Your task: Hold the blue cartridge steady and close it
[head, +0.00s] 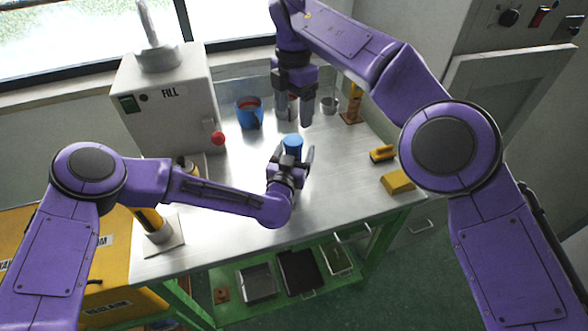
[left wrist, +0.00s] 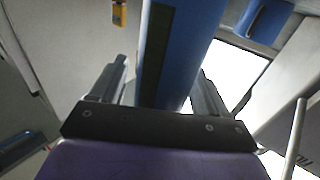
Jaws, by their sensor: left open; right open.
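The blue cartridge (head: 292,141) stands upright on the bench, near its middle. My left gripper (head: 293,157) is at the cartridge's near side, with its fingers open on either side of it. In the left wrist view the cartridge (left wrist: 178,50) fills the space between the two fingers, with gaps visible at both sides. My right gripper (head: 293,112) is open and points down, behind and above the cartridge in the picture. Whether the right fingers touch anything is unclear. The cartridge's lower part is hidden by my left gripper.
A blue mug (head: 249,114) with red inside stands back left, beside the grey FILL machine (head: 165,95) with its red knob (head: 217,138).

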